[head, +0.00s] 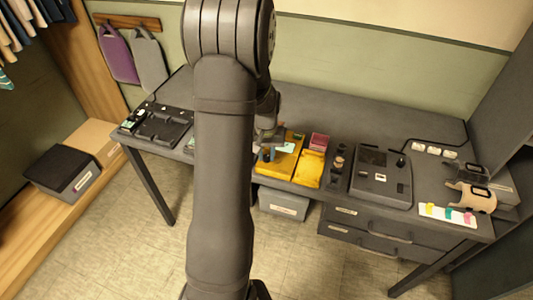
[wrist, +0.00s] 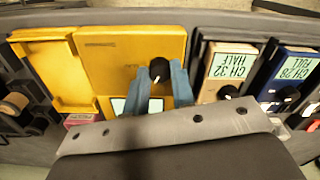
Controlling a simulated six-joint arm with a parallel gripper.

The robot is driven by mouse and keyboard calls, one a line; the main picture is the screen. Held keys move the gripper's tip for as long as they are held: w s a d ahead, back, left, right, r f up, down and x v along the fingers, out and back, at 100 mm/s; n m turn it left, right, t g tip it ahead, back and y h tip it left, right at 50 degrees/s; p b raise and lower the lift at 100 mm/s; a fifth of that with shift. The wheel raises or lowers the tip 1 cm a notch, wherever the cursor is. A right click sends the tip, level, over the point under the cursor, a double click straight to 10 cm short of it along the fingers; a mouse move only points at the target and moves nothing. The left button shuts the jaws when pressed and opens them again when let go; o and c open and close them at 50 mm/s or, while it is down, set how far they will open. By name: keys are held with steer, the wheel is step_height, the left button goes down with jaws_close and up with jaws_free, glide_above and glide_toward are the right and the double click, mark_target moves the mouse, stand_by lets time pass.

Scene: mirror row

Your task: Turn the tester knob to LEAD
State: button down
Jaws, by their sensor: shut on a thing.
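The yellow tester (wrist: 115,45) lies at the top middle of the wrist view, with a black knob (wrist: 160,66) near its lower right. A small pale mark shows on the knob's lower side, towards the gripper. My gripper (wrist: 160,84) has its two blue-grey fingers on either side of the knob, shut on it. Pale windows or labels on the tester are partly covered by the fingers and palm. I cannot read LEAD anywhere. In the head view the yellow tester (head: 283,165) is on the desk, partly hidden by my arm.
A yellow tray-like part (wrist: 58,72) adjoins the tester on the left. To its right stand units labelled CH 32 HALF (wrist: 230,64) and CH 28 FULL (wrist: 296,66), with black knobs. A grey device (head: 381,178) stands further right on the desk. The desk's back strip is clear.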

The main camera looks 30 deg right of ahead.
mark_target(266, 156)
steer(key=m, duration=0.6)
steer(key=shift+m, duration=0.3)
steer(key=m, duration=0.5)
steer(key=shift+m, duration=0.4)
steer(key=c, duration=1.2)
jaws_free()
steer(key=shift+r, duration=0.1)
step_height(266, 156, up, 17)
steer(key=shift+r, duration=0.15)
